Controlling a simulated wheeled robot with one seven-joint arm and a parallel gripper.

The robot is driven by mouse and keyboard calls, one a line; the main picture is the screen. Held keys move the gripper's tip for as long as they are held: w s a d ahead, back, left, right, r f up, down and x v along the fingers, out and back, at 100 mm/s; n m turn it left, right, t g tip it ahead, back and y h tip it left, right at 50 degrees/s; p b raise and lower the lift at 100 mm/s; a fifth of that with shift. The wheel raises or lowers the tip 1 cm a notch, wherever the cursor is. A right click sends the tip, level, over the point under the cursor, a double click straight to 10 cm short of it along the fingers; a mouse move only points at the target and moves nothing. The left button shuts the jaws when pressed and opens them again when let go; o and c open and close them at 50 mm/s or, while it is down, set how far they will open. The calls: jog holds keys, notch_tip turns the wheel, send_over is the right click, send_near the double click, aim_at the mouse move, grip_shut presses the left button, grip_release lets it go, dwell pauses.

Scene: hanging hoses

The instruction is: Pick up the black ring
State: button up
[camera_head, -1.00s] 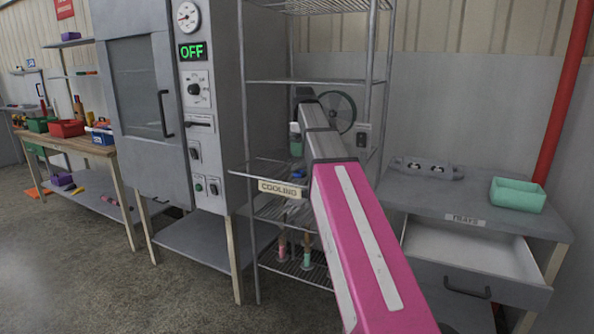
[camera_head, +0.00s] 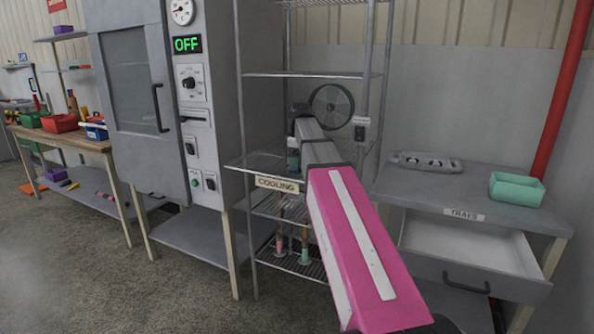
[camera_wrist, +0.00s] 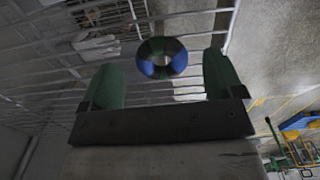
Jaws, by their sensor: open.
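My gripper (camera_wrist: 160,66) is open, with one green finger on each side of the ring and a gap to both. I cannot tell whether the fingers reach down to its level. In the head view my gripper (camera_head: 293,163) is small at the rack's middle shelf, partly hidden by my arm, and the ring is hidden there.
The wire rack (camera_head: 262,166) has a "COOLING" label, upright posts and a shelf above my gripper. A grey oven (camera_head: 130,85) stands left. At right are a table with an open drawer (camera_head: 465,250) and a green tray (camera_head: 516,188).

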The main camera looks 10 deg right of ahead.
notch_tip(320, 180, down, 2)
jog(key=shift+f, duration=0.1)
jog(key=c, duration=1)
